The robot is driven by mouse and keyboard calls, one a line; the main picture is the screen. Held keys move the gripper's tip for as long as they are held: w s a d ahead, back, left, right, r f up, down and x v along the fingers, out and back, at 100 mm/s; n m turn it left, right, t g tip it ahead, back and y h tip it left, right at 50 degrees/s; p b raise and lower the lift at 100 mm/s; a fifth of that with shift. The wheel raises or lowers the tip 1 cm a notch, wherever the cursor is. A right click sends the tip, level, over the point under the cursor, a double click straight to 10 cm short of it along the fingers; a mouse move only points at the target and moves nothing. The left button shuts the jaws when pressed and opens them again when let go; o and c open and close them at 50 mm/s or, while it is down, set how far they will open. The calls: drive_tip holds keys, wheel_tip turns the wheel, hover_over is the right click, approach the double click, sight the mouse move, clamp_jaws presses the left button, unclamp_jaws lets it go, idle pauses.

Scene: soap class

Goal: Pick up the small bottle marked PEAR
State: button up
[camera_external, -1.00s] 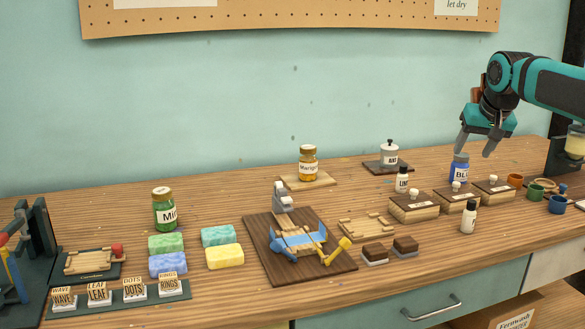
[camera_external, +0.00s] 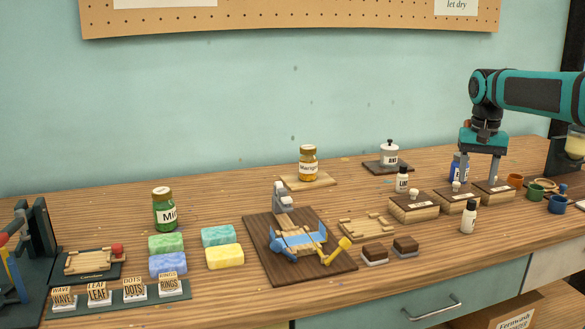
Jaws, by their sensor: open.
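I cannot tell which is marked PEAR. My gripper (camera_external: 481,179) is open and empty, fingers pointing down, above or behind the right-hand wooden blocks. It is apart from both bottles in the picture.
Wooden blocks with white knobs (camera_external: 413,209) stand between the bottles. A blue jar (camera_external: 455,168) is partly hidden by my left finger. Small coloured pots (camera_external: 557,205) stand at the right. A grey lidded pot (camera_external: 389,155) is at the back.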

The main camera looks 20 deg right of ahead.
sight(472, 201)
wheel_tip(472, 201, down, 10)
drive_tip(key=shift+a+f, duration=0.1)
drive_tip(key=shift+f, duration=0.1)
idle(0.4)
drive_tip(key=c, duration=1.1)
